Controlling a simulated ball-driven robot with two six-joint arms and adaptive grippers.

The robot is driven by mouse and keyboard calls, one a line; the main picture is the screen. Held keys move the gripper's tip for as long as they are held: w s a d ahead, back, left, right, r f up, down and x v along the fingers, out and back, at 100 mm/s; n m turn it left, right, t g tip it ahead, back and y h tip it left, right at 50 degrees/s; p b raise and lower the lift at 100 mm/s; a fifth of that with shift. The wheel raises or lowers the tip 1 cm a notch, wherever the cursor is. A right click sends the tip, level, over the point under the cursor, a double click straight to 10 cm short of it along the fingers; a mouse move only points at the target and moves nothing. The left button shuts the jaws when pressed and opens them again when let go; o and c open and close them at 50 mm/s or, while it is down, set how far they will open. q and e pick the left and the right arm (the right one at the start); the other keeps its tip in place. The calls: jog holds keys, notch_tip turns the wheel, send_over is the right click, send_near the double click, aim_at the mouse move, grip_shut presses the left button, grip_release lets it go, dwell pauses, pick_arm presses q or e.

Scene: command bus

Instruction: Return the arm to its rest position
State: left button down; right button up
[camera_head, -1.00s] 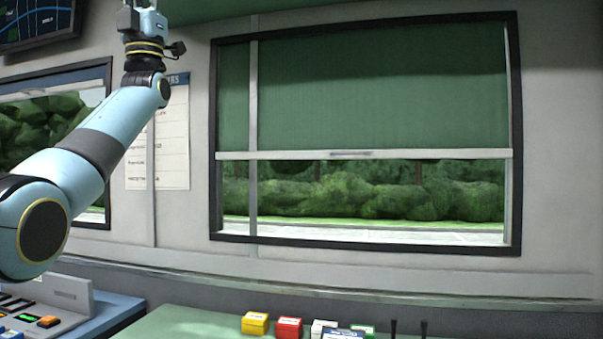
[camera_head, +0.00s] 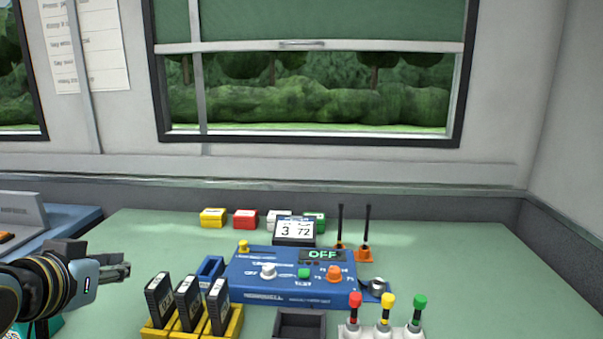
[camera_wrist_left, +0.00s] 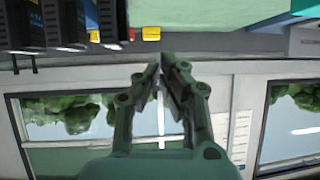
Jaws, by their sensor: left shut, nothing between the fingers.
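My left gripper (camera_head: 112,268) is low at the left of the head view, pointing right above the green table (camera_head: 150,240). Its fingers are together with nothing between them. The left wrist view shows the same fingers (camera_wrist_left: 163,72) from behind, close together and empty, touching nothing. In the head view the gripper is to the left of the dark modules (camera_head: 188,302) standing in a yellow rack (camera_head: 235,325). My right gripper shows in neither view.
A blue control box (camera_head: 290,280) with an OFF display stands mid-table, with a small 3 72 display (camera_head: 294,231) behind it. Colored boxes (camera_head: 245,219) line the back. Red, yellow and green-topped levers (camera_head: 387,310) are at front right. The table's right side is clear.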

pick_arm(q)
jog(key=s+f+g, duration=0.1)
jog(key=s+f, duration=0.1)
jog(key=s, duration=0.2)
jog(key=s+f+g, duration=0.2)
jog(key=s, duration=0.3)
jog(key=s+f+g, duration=0.1)
jog(key=s+f, duration=0.1)
jog(key=s, duration=0.2)
jog(key=shift+s+d+f+g, duration=0.25)
jog(key=shift+s+f+g, duration=0.05)
jog(key=shift+f, duration=0.05)
jog(key=s+f+g, duration=0.3)
jog(key=s+g, duration=0.1)
jog(key=s, duration=0.9)
notch_tip(320, 180, down, 26)
jog(key=s+a+g, duration=0.1)
jog(key=s+a, duration=0.1)
jog(key=a, duration=0.1)
jog(key=s+f+g, duration=0.1)
jog(key=s+f, duration=1.4)
jog(key=s, duration=0.2)
jog(key=shift+s+a+g, duration=0.25)
jog(key=shift+s+g, duration=0.05)
jog(key=shift+s, duration=0.05)
